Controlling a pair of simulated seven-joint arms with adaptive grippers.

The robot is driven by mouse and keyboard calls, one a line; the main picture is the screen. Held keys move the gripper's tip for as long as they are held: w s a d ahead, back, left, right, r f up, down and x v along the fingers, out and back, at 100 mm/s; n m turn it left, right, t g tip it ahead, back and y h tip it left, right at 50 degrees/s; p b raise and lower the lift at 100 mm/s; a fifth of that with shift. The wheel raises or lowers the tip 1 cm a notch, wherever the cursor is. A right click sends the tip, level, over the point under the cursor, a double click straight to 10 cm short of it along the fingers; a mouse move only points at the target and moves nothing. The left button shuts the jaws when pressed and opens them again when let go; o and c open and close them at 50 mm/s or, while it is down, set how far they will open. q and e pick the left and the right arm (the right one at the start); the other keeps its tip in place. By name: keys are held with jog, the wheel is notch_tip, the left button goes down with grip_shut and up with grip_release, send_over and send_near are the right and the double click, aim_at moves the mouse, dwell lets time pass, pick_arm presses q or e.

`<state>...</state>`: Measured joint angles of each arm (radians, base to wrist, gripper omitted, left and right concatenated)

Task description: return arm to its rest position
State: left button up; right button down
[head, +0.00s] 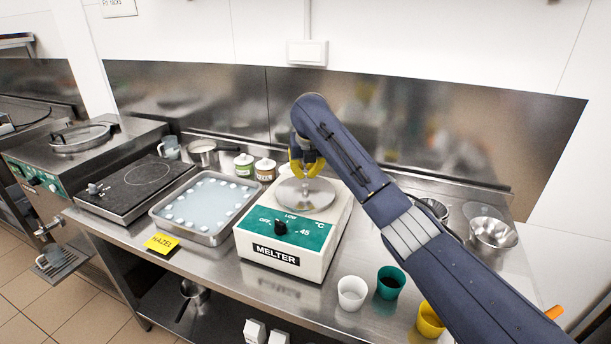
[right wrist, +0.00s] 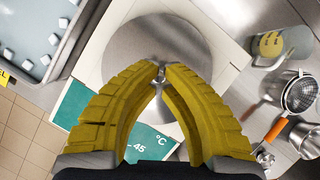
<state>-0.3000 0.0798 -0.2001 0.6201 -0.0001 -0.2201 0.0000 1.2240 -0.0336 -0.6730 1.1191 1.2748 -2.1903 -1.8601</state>
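My right arm (head: 400,220) reaches in from the lower right over the melter (head: 280,248), a white box with a green front panel. My right gripper (head: 306,176) has yellow fingers pointing down at the round metal lid (head: 318,194) on top of the melter. In the right wrist view, the fingertips (right wrist: 160,68) come together around the small knob (right wrist: 160,77) at the middle of the lid (right wrist: 132,50). I cannot tell whether the lid rests flat or is slightly raised. My left gripper is not in view.
Left of the melter are a tray of pale liquid with white cubes (head: 160,222), a yellow HAZEL card (head: 161,244) and a hot plate (head: 130,208). White (head: 351,292), green (head: 390,282) and yellow (head: 430,321) cups stand in front. Metal bowls (head: 493,234) stand right, beyond my arm.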

jog(key=shift+r, duration=1.9)
